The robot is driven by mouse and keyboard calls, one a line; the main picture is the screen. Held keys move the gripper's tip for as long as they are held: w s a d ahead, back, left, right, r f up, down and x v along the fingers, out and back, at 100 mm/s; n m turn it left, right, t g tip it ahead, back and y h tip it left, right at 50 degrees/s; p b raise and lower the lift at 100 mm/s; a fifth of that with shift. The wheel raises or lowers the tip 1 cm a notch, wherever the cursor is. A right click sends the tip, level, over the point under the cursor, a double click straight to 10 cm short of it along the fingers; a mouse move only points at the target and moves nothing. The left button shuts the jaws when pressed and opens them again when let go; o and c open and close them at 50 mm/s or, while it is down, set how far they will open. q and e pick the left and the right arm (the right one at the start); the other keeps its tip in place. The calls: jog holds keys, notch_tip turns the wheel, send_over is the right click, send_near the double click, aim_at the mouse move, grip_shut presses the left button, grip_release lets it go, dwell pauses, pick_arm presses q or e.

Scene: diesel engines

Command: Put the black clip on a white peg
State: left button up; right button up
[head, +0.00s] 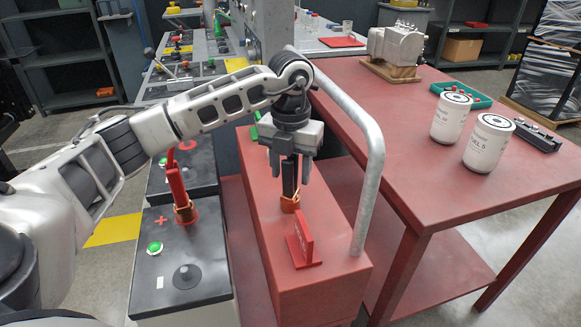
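The black clip (290,176) stands upright above the top of a red cart (262,210), with a copper-coloured lower end. My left gripper (290,182) points down over it, with one finger on each side of the clip. The fingers are apart; a narrow gap seems to show beside the clip, and contact is hard to judge. A red clip (178,186) with a copper end stands upright on a black-topped battery to the left. I cannot make out a white peg. My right gripper is not in view.
A grey tubular handle (372,150) rises just right of my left gripper. A red upright plate (303,240) stands in front of the clip. The battery (185,255) has a green button. A red table (420,120) on the right holds two white filters (489,143).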

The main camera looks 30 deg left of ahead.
pick_arm(q)
notch_tip(320, 180, up, 16)
jog(key=p, duration=0.1)
jog(key=shift+p, duration=0.4)
dwell(0.6)
